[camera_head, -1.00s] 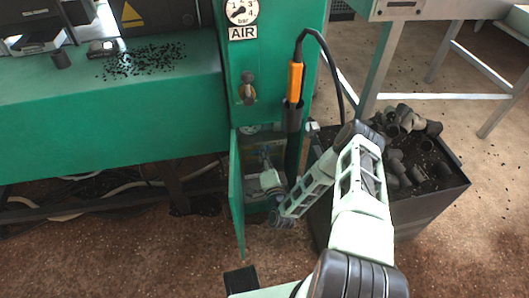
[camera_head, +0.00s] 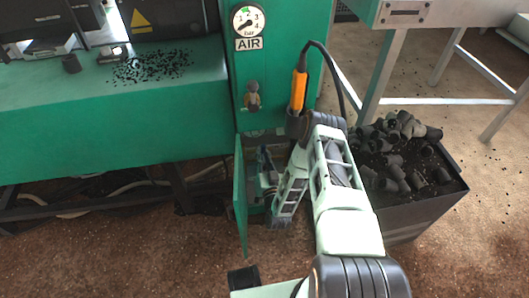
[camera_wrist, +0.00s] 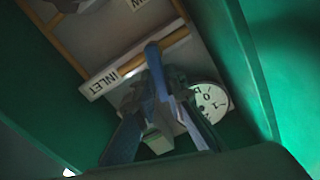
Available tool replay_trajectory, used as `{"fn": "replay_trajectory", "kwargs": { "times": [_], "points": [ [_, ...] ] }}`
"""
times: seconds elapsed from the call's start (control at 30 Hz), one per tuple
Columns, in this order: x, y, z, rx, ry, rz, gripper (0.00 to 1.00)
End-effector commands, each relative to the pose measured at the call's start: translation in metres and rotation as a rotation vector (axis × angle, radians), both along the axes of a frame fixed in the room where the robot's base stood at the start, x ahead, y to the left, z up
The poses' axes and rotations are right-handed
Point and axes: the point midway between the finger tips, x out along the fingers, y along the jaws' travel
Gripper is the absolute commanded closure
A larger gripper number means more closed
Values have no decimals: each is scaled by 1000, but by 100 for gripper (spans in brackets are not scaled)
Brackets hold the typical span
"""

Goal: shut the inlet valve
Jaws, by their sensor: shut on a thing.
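The inlet valve has a blue lever handle (camera_wrist: 157,72), seen in the wrist view beside a white INLET label (camera_wrist: 103,82). The lever appears to lie across a yellow-brown pipe (camera_wrist: 176,38). My gripper (camera_wrist: 160,112) is shut on the lever, with one finger on either side of its lower part. The fingers hide the valve body. In the head view, my gripper (camera_head: 263,160) is inside the open green cabinet, and the valve is too small and hidden to make out there.
The green cabinet door (camera_head: 240,200) stands open left of my arm. A white dial (camera_wrist: 211,101) sits close to my gripper. A bin of black pipe fittings (camera_head: 425,205) stands right of my arm.

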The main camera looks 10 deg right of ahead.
Motion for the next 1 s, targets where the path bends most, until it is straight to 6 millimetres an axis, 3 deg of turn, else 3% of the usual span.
{"fn": "replay_trajectory", "kwargs": {
  "times": [0.4, 1.0],
  "points": [
    [2, 9, 3, -257, -5, 2, 100],
    [2, 10, 3, -325, -5, 0, 100]
  ]
}}
